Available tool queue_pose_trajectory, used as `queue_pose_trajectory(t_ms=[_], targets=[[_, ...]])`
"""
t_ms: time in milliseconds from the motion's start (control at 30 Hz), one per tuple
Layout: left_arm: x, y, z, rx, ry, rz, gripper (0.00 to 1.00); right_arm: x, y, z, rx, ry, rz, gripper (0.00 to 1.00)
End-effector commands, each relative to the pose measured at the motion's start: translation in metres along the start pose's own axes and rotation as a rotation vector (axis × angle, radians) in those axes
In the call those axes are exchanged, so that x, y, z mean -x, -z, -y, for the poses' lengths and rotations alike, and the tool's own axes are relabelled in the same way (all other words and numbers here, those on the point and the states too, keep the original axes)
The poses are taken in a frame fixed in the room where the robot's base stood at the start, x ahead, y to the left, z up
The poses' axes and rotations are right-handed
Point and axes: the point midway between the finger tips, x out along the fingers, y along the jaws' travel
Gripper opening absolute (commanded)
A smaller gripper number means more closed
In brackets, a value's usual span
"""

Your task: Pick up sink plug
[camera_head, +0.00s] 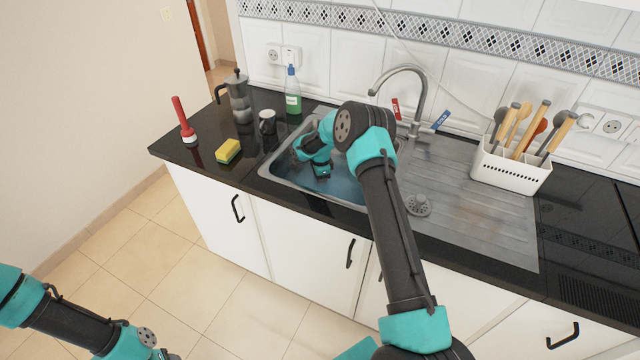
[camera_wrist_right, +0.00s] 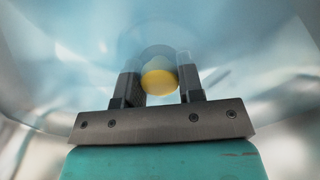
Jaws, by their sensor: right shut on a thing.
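My right gripper (camera_wrist_right: 160,82) reaches down into the water-filled sink (camera_head: 277,183). In the right wrist view its two fingers are shut on a round yellow thing, which I take for the sink plug (camera_wrist_right: 159,83). The plug sits between the fingertips, with a paler round shape just behind it. The view through the water is blurred. In the head view my right gripper (camera_head: 321,172) is low in the basin, and the plug is hidden. My left arm shows only at the lower left, with its fingers out of view.
A tap (camera_head: 405,85) rises behind the basin. A utensil holder (camera_head: 510,168) stands right. The drainboard (camera_head: 480,215) is mostly clear.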

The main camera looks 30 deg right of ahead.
Motion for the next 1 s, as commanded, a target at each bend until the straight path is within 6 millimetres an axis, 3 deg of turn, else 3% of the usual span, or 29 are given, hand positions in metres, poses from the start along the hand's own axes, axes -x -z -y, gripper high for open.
queue_pose_trajectory(t_ms=[100,467,1000], targets=[[0.000,0.000,0.000,0.000,0.000,0.000,0.49,0.000,0.000,0.000,0.000,0.000,0.000,0.11],[0.000,0.000,0.000,0.000,0.000,0.000,0.49,0.007,0.000,0.000,0.000,0.001,0.000,0.11],[0.000,0.000,0.000,0.000,0.000,0.000,0.49,0.091,0.000,0.000,0.000,0.002,0.000,0.11]])
